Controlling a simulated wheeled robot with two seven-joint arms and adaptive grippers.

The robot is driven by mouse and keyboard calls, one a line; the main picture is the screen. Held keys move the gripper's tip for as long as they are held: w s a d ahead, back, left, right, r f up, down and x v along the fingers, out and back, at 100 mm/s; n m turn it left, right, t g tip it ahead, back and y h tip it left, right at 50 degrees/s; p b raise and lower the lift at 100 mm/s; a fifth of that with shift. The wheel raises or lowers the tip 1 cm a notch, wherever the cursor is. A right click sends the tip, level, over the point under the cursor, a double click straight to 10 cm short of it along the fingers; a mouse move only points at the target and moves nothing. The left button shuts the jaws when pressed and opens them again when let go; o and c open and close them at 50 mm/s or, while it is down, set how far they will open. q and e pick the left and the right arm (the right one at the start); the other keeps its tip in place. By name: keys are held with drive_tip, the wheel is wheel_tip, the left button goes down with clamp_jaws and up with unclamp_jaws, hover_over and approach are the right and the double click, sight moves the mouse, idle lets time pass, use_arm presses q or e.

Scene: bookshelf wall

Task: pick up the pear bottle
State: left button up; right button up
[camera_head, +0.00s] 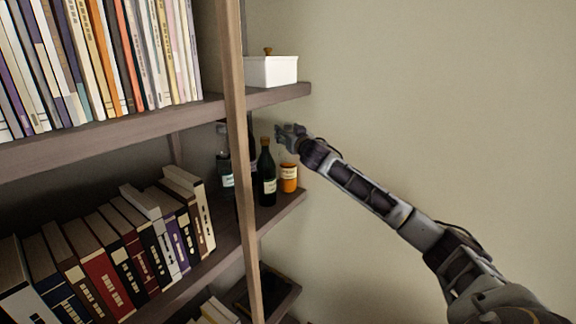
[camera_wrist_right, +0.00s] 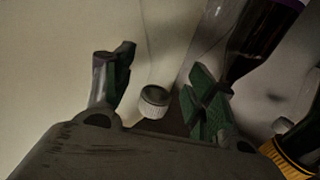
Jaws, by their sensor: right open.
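I cannot tell for certain which item is the pear bottle. In the head view, a tall dark bottle (camera_head: 267,172) with a pale label stands upright at the right end of the middle shelf. Another dark bottle (camera_head: 227,177) stands left of it, partly behind the shelf post. My right gripper (camera_head: 291,134) is open, just right of the tall bottle's top and above the orange jar. In the right wrist view my open fingers (camera_wrist_right: 161,85) have a ribbed white cap (camera_wrist_right: 153,102) showing between them, apparently farther away. A dark bottle (camera_wrist_right: 262,42) shows beyond the right finger. My left gripper is not in view.
An orange jar (camera_head: 289,178) stands beside the tall bottle. A white box (camera_head: 272,71) sits on the upper shelf (camera_head: 290,93), close above my gripper. The wooden post (camera_head: 238,160) and rows of books are left. The wall side at right is free.

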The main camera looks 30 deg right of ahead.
idle(0.3)
clamp_jaws()
drive_tip(key=shift+f, duration=0.1)
idle(0.5)
